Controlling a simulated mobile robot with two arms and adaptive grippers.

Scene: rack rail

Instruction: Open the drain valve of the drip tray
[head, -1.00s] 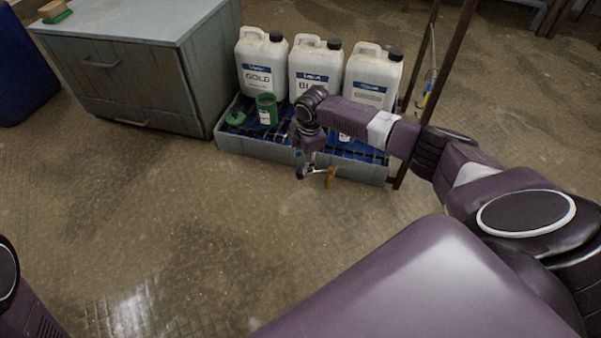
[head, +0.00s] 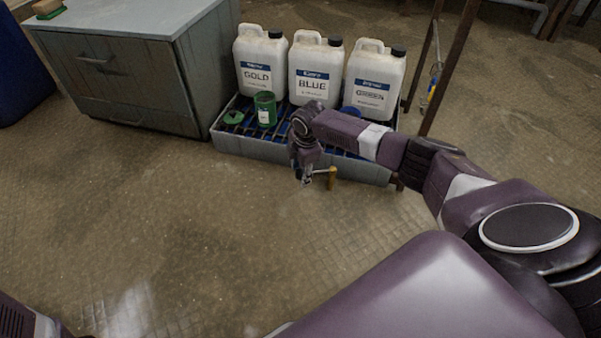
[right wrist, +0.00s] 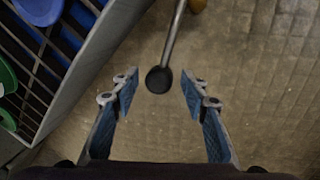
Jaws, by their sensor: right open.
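The grey drip tray (head: 245,150) stands on the floor with a dark grate; its edge also shows at the left in the right wrist view (right wrist: 88,50). The drain valve (head: 331,178) sticks out low at the tray's front, with a brass-yellow part. In the right wrist view a grey lever (right wrist: 172,42) with a dark round end runs down from the brass part at the top edge. My right gripper (head: 306,180) is open, and its blue-padded fingers (right wrist: 160,96) lie either side of the lever's dark end, apart from it. My left gripper is out of view.
White jugs labelled GOLD (head: 257,85) and BLUE (head: 313,88) and a third jug (head: 372,98) stand on the tray, with a green can (head: 265,108). A grey cabinet (head: 130,80) stands left. A rusty post (head: 445,65) rises right. Floor in front is clear.

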